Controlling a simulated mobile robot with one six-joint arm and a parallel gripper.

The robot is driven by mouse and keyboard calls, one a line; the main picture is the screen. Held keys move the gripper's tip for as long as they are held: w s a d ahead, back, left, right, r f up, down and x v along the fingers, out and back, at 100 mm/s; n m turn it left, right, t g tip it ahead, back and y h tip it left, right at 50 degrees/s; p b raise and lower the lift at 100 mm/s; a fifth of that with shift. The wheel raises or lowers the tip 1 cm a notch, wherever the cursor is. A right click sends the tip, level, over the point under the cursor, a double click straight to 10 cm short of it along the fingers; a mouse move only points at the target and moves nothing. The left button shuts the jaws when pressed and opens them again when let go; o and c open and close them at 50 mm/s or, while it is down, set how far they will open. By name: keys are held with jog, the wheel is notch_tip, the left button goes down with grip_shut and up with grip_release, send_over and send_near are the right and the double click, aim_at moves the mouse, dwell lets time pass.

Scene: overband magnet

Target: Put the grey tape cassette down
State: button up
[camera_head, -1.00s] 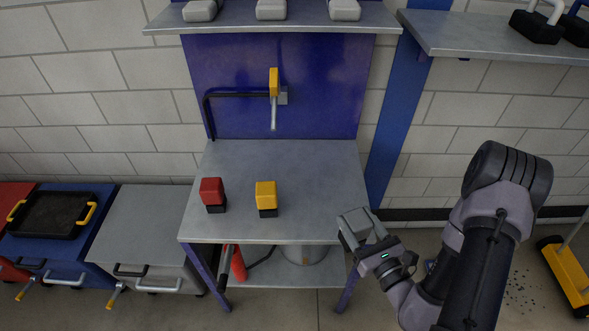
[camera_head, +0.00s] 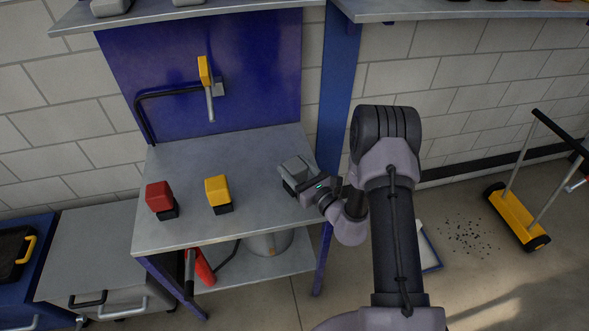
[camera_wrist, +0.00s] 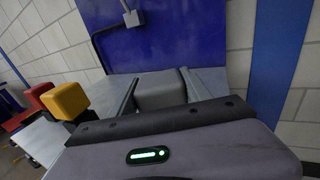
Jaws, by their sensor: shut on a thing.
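The grey tape cassette (camera_head: 295,169) is in my gripper (camera_head: 300,180), at the right end of the grey workbench top (camera_head: 250,150). In the wrist view the cassette (camera_wrist: 160,90) sits between the two dark fingers of my gripper (camera_wrist: 158,92), which are shut on it. I cannot tell whether the cassette touches the bench or hangs just above it. Its underside is hidden.
A yellow block (camera_head: 217,190) and a red block (camera_head: 159,197) on dark bases stand on the bench, left of the cassette. Bare bench lies between the yellow block and the cassette. A blue back panel (camera_head: 260,70) with a black bent pipe (camera_head: 170,93) rises behind.

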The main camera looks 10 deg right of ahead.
jog(key=shift+f, duration=0.1)
jog(key=o, duration=1.6)
